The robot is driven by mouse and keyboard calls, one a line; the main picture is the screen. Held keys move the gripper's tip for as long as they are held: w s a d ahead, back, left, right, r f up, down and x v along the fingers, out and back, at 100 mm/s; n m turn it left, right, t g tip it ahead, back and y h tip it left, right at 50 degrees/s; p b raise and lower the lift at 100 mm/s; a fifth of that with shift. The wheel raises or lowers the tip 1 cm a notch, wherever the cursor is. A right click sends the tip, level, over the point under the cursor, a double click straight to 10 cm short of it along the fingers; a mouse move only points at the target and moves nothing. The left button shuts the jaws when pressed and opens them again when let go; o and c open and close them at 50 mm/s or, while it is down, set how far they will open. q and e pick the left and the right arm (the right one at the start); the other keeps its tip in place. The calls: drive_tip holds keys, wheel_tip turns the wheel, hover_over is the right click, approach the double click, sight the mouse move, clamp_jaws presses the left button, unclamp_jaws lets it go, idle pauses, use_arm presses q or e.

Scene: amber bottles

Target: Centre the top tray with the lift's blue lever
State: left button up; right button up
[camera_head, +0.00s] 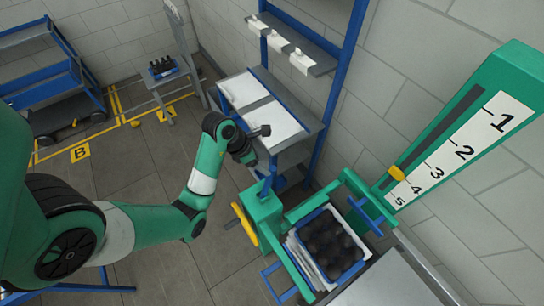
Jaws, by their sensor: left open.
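The green lift (460,110) stands at the right with a white scale numbered 1 to 5. Its yellow pointer (397,173) is near the 4. A blue tray (347,273) packed with dark round bottle tops sits in the lift's green frame, above white layers; whether it is centred I cannot tell. A blue crossbar handle (366,214) is at the tray's right, and another blue bar (272,271) is at its lower left; I cannot tell which is the lever. My left gripper (263,131) is open and empty, above and left of the lift. My right gripper is out of view.
A yellow handle (244,222) sticks out from the green housing left of the tray. A blue-framed rack (270,110) with white surfaces stands behind my gripper. A grey table (390,285) is at the lower right. A small stand (165,80) holds dark bottles. Floor at centre left is clear.

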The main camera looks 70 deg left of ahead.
sight(273, 176)
use_arm(q)
drive_tip(key=b+x, duration=0.7)
drive_tip(key=s+b+x, duration=0.1)
drive_tip(key=b+x, duration=0.3)
drive_tip(key=shift+d+f, duration=0.1)
drive_tip(key=shift+f, duration=0.1)
drive_tip(key=shift+w+f+b, duration=0.25)
drive_tip(key=shift+f+b, duration=0.05)
drive_tip(key=shift+b, duration=0.15)
clamp_jaws()
idle(0.8)
